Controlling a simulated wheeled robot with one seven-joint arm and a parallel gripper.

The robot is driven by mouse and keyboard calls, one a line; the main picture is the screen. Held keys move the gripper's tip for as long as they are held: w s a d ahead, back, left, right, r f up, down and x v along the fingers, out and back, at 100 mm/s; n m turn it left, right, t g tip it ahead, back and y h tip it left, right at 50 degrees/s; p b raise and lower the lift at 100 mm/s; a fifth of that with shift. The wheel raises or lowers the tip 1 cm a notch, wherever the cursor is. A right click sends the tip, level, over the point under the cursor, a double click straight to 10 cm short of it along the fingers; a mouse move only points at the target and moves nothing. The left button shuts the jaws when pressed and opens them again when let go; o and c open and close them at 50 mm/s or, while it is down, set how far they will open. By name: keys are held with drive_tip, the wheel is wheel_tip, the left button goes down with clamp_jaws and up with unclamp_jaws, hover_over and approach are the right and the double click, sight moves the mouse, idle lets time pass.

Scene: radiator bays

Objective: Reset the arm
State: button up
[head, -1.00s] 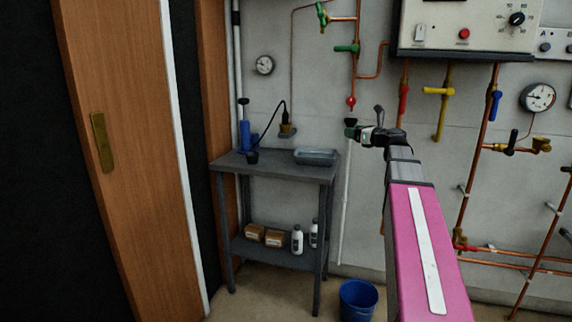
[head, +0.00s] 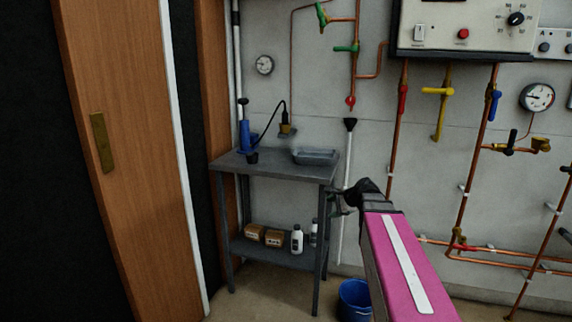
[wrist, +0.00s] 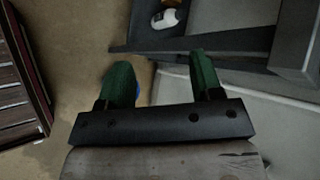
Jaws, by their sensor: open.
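My arm is pink with a white stripe in the head view. Its dark end, with my gripper (head: 338,203), is lowered beside the right front leg of the grey side table. In the head view the fingers are small and partly hidden by the arm. In the wrist view my gripper (wrist: 160,85) shows two green fingers set well apart, with nothing between them. The gripper is open and empty.
The grey table (head: 240,165) carries a tray (head: 315,157) and a blue pump (head: 246,135); boxes and bottles sit on its lower shelf. A blue bucket (head: 354,300) stands on the floor below my arm. Copper pipes with valves run along the right wall. A wooden door (head: 130,170) is at left.

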drive_tip(key=s+f+n+g+h, duration=0.6)
drive_tip(key=s+f+n, duration=0.8)
drive_tip(key=s+f, duration=0.5)
drive_tip(key=shift+d+f+n+h, duration=0.2)
drive_tip(key=shift+f+n+h, duration=0.2)
drive_tip(key=shift+h, duration=0.2)
